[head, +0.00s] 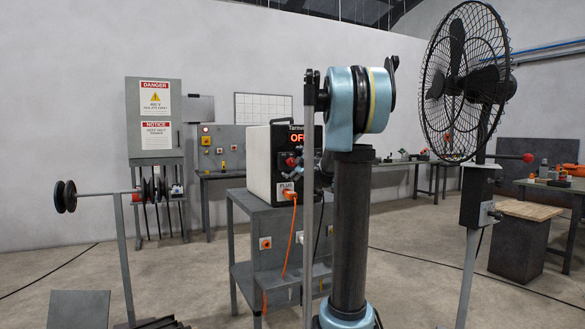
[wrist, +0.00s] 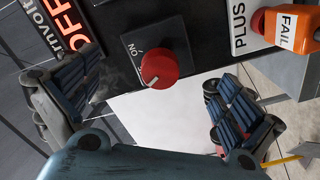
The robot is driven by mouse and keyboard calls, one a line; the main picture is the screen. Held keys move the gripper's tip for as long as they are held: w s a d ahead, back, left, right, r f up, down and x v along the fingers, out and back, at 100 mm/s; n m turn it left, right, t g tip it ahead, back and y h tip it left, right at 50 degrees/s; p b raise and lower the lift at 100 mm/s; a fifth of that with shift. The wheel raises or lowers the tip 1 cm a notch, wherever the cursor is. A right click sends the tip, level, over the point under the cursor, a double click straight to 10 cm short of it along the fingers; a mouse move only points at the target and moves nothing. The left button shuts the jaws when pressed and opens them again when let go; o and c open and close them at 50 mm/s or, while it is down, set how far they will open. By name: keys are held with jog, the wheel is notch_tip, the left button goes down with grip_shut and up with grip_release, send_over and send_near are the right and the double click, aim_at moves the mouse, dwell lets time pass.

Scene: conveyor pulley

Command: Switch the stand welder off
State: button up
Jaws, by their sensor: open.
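The stand welder (head: 262,165) is a dark box with a light side on a grey stand. Its front shows a display with red letters, "OF" in the head view and "OFF" (wrist: 65,14) in the wrist view. A red rotary knob (wrist: 159,68) sits on a black plate marked "ON" in the wrist view. My gripper (wrist: 150,82) is open, its two dark padded fingers wide apart on either side of the knob, with nothing between the pads. In the head view my gripper (head: 300,168) is at the welder's front, partly hidden by my arm.
An orange plug (wrist: 294,30) labelled "FAIL" is beside the knob, near my right finger. The welder's grey stand (head: 262,212) is below. A large fan (head: 467,80) stands at right, a danger-signed cabinet (head: 155,120) at left.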

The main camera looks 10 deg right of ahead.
aim_at(292, 162)
jog(key=shift+v, duration=2.25)
